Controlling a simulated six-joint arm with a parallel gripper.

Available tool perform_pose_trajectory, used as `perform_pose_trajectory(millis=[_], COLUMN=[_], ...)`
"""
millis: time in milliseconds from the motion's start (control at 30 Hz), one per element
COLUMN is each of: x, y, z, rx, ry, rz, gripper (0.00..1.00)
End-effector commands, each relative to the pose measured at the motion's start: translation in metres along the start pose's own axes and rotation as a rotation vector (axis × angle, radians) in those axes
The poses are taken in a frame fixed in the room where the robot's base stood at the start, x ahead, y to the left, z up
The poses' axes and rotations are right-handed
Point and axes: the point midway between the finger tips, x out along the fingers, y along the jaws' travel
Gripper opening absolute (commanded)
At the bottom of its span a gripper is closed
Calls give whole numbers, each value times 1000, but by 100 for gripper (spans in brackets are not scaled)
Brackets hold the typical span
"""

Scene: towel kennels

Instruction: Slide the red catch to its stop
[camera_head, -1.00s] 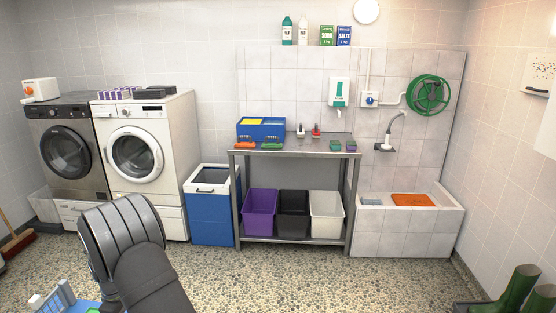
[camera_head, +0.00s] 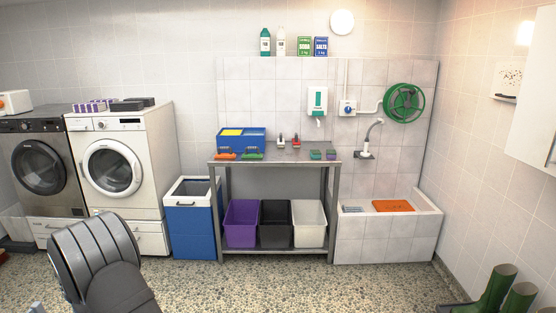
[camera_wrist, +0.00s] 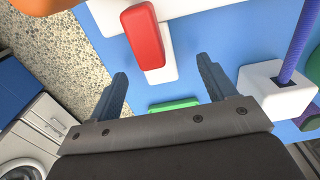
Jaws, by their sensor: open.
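The red catch (camera_wrist: 142,36) shows in the wrist view as a rounded red block lying along a white piece (camera_wrist: 163,70) on a blue panel (camera_wrist: 100,52). My gripper (camera_wrist: 165,86) is open, with its two dark fingers apart and nothing between their tips. The catch lies beyond the fingertips in the picture, between the lines of the two fingers, and looks apart from them. The ends of its travel cannot be made out. In the head view neither my gripper nor the catch can be made out.
In the wrist view a green piece (camera_wrist: 174,104) lies between the fingers. A white block (camera_wrist: 272,90) with a blue-purple cord (camera_wrist: 300,45) stands right of them. An orange part (camera_wrist: 38,4) is at top left. In the head view a metal table (camera_head: 275,156) stands at the wall.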

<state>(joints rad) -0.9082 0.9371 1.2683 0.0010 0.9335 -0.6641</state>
Motion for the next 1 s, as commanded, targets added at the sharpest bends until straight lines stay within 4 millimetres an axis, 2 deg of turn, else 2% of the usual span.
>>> perform_pose_trajectory(millis=[167, 1000], x=[-6, -74], y=[0, 0], z=[0, 1], rx=[0, 0], ry=[0, -1], rz=[0, 0], gripper=[76, 76])
